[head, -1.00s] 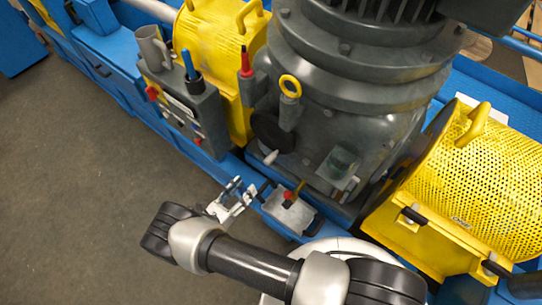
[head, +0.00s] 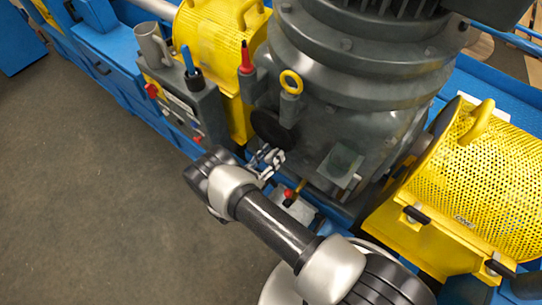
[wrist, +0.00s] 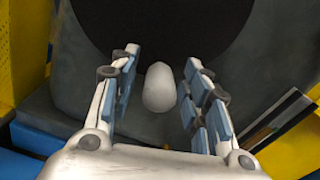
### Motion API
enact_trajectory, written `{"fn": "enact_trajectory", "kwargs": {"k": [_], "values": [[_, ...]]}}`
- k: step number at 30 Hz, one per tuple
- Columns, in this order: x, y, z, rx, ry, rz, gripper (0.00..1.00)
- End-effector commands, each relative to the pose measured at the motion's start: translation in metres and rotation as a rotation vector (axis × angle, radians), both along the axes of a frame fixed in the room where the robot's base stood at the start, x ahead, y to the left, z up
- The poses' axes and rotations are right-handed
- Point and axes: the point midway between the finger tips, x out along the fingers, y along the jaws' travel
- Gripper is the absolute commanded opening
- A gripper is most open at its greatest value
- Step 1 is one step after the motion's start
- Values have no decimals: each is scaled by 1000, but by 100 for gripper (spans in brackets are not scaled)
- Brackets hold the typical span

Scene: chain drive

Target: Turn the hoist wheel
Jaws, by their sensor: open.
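The hoist wheel is a dark round disc (head: 272,127) on the side of the grey gearbox housing. It fills the top of the wrist view as a black disc (wrist: 150,25). Its pale rounded handle knob (wrist: 159,90) points toward my wrist camera. My gripper (head: 268,160) is in front of the lower edge of the wheel. In the wrist view my gripper (wrist: 162,60) is open, with one blue-padded finger on each side of the knob and visible gaps to both. In the head view the gripper hides the knob.
A grey box with a red-tipped lever (head: 289,194) sits just below my gripper. A grey control box (head: 185,100) stands to the left. Yellow perforated guards (head: 490,165) flank the gearbox. The floor (head: 80,190) at left is clear.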

Motion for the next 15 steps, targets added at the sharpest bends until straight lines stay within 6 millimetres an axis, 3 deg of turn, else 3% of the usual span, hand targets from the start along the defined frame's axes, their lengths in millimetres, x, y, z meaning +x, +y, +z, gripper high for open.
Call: {"fn": "enact_trajectory", "kwargs": {"k": [5,15], "values": [[0,0,0,0,0,0,42],[0,0,0,0,0,0,20]]}}
